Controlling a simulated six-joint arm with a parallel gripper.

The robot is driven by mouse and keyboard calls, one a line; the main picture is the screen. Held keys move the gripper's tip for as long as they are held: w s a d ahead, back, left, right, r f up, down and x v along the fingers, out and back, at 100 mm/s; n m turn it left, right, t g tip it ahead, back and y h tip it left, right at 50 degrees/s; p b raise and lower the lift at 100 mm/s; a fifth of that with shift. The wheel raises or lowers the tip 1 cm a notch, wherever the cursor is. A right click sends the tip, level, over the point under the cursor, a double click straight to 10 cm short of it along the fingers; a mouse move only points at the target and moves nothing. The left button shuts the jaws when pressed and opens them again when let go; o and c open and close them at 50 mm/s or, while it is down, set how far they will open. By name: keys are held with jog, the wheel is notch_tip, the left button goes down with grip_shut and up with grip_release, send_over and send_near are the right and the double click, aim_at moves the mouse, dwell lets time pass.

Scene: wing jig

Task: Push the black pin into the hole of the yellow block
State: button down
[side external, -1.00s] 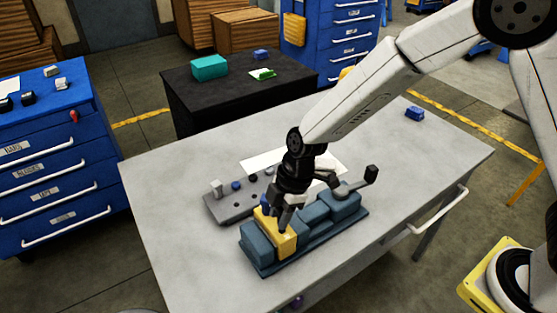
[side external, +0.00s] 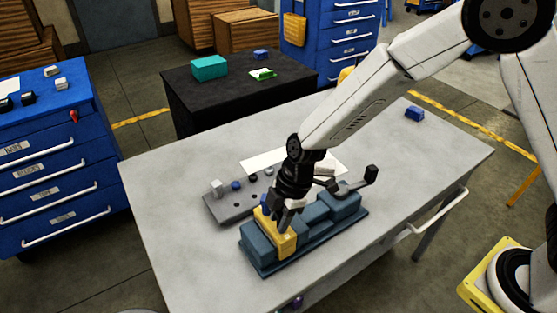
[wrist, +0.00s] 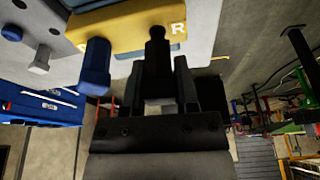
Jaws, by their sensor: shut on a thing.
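The yellow block (side external: 284,244) sits in the blue-grey vise (side external: 256,247). The block also shows in the wrist view (wrist: 125,25), with a letter R on its face. My gripper (side external: 279,222) is right over the block; in the wrist view my gripper (wrist: 157,78) is shut on the black pin (wrist: 157,45). The black pin's far end meets the block's face beside the R; how deep it sits is hidden. A blue pin (wrist: 97,65) stands out of the same block, left of the black pin in the wrist view.
A grey rack (side external: 236,207) with holes and several pins lies behind the vise. The vise handle (side external: 371,175) sticks up at the right. A white sheet (side external: 262,160) lies behind. A blue part (side external: 414,113) lies at the far right. The table's left side is clear.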

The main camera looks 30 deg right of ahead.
jog(key=shift+f, duration=0.6)
jog(key=shift+f, duration=0.15)
jog(key=shift+c, duration=1.4)
grip_release()
jog(key=v, duration=0.8)
